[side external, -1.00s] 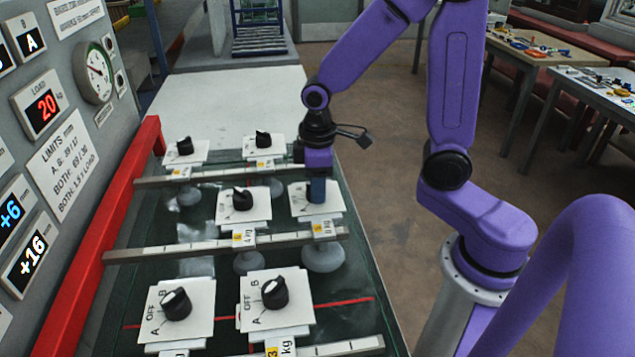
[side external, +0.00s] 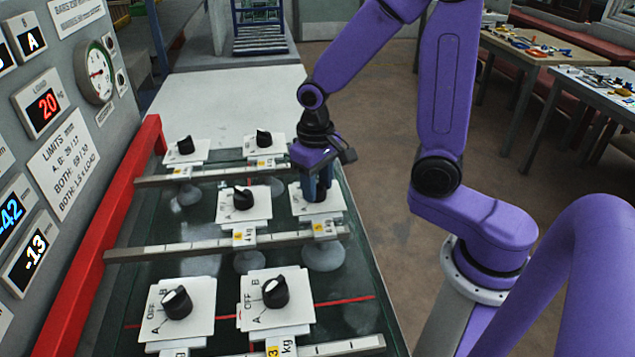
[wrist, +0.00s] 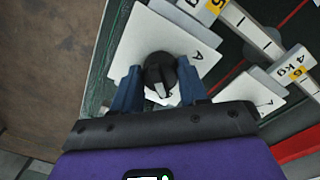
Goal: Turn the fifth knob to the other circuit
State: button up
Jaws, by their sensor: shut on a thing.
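The held black knob (wrist: 158,68) sits on a white plate (wrist: 135,42) in the wrist view. A letter A shows on that plate, and a white mark shows on the knob, facing the palm. My gripper (wrist: 158,92) has its blue fingers on both sides of the knob and is shut on it. In the side view my gripper (side external: 318,192) reaches down to the right-hand plate (side external: 300,206) of the middle row. The fingers hide this knob there. Its kg tag is too small to read surely.
Neighbouring knobs stand at middle left (side external: 242,199), front left (side external: 177,303), front right (side external: 275,292) and in the back row (side external: 263,138). Grey bars (side external: 180,248) cross the dark board. A red rail (side external: 95,255) and a panel with a load display (side external: 45,108) line the left.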

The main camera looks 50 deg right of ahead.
dwell(0.5)
jog(key=o, duration=1.1)
jog(key=shift+c, duration=0.2)
notch_tip(320, 180, up, 18)
jog(key=shift+a+f, duration=0.25)
jog(key=shift+a, duration=0.05)
